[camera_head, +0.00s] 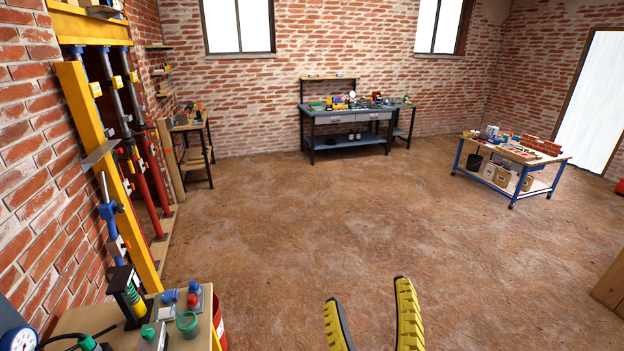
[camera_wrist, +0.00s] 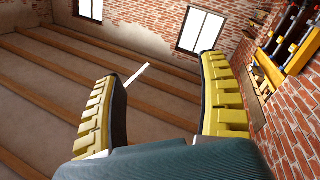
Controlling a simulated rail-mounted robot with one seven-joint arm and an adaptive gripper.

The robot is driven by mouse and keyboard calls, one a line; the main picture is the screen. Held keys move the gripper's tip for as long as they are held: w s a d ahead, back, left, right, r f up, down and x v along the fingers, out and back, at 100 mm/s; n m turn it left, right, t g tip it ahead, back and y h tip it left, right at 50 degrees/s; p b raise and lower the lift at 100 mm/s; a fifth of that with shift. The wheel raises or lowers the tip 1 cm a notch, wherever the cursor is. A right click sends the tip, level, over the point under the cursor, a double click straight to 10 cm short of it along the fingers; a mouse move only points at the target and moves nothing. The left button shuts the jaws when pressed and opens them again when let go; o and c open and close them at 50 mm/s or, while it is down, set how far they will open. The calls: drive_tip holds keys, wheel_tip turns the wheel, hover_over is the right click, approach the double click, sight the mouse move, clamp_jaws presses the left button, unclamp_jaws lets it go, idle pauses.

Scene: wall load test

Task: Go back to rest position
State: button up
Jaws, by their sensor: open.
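My gripper (camera_head: 372,312) shows at the bottom middle of the head view as two yellow and black ribbed fingers. They stand apart with bare floor between and beyond them. In the wrist view my gripper (camera_wrist: 163,95) is open with nothing between its fingertips. It touches nothing in either view. The rest of my arm is out of the head view.
A small table (camera_head: 98,318) with a pump and gauge stands at the lower left, near the yellow frame (camera_head: 88,165). A grey workbench (camera_head: 350,152) stands at the back. A blue-legged cart (camera_head: 512,188) stands right. The middle floor (camera_head: 300,225) is clear.

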drive_tip(key=s+r+m+t, duration=0.4)
drive_tip(key=s+r, duration=0.2)
drive_tip(key=r, duration=0.3)
wheel_tip(320, 180, up, 22)
drive_tip(key=m+p, duration=0.2)
drive_tip(key=p, duration=2)
wheel_tip(320, 180, down, 22)
drive_tip(key=b, duration=2.2)
drive_tip(key=shift+a+r, duration=0.1)
wheel_tip(320, 180, up, 22)
drive_tip(key=p, duration=2.2)
drive_tip(key=shift+r, duration=0.15)
